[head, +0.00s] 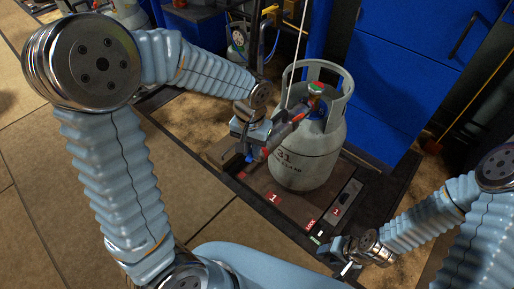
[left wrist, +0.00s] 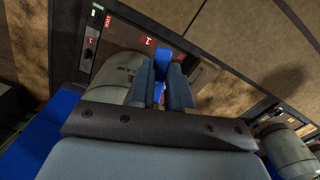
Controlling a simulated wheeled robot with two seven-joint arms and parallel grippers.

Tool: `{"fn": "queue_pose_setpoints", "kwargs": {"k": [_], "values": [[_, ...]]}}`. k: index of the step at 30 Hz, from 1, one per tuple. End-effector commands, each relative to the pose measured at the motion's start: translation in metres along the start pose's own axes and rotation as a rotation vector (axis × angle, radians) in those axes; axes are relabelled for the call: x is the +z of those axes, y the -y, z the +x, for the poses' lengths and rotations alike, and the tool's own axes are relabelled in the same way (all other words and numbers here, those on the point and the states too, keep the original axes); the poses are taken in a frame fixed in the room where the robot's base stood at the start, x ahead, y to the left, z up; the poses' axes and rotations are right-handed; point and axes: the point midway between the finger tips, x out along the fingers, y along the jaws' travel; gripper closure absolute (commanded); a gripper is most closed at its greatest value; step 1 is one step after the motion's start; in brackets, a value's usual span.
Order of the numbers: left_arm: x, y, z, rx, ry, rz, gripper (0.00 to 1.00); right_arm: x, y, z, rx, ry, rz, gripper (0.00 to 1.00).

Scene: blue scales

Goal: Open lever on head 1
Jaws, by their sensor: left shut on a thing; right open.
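A grey gas cylinder (head: 306,155) marked 31 stands upright on the scale (head: 250,185) labelled 1. The filling head (head: 290,128), dark with red parts, is at the cylinder's valve below the collar. My left gripper (head: 256,152) is beside the cylinder, on its left, and is shut on a blue lever (left wrist: 163,66) of the head. In the left wrist view the lever shows between the two fingers, with the cylinder (left wrist: 118,76) behind; the fingers hide part of it. My right gripper (head: 345,264) is open and empty, low at the front right of the scale.
A red LOCK label (head: 310,224) and a dark control panel (head: 346,196) lie at the scale's front right edge. Blue cabinets (head: 410,60) stand behind. Another cylinder (left wrist: 290,150) shows at the lower right of the wrist view. The floor (head: 60,220) at left is clear.

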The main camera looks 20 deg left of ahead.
Motion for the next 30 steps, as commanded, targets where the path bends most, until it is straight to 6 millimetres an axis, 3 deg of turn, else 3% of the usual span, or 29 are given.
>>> {"fn": "queue_pose_setpoints", "kwargs": {"k": [13,30], "values": [[-0.003,0.015,-0.001,-0.001,-0.001,0.268,1.0,0.0,0.001,-0.003,0.0,0.0,-0.001,0.57],[-0.004,0.018,-0.001,-0.001,-0.002,0.328,1.0,0.0,0.002,-0.004,0.0,0.0,-0.001,0.57]]}}
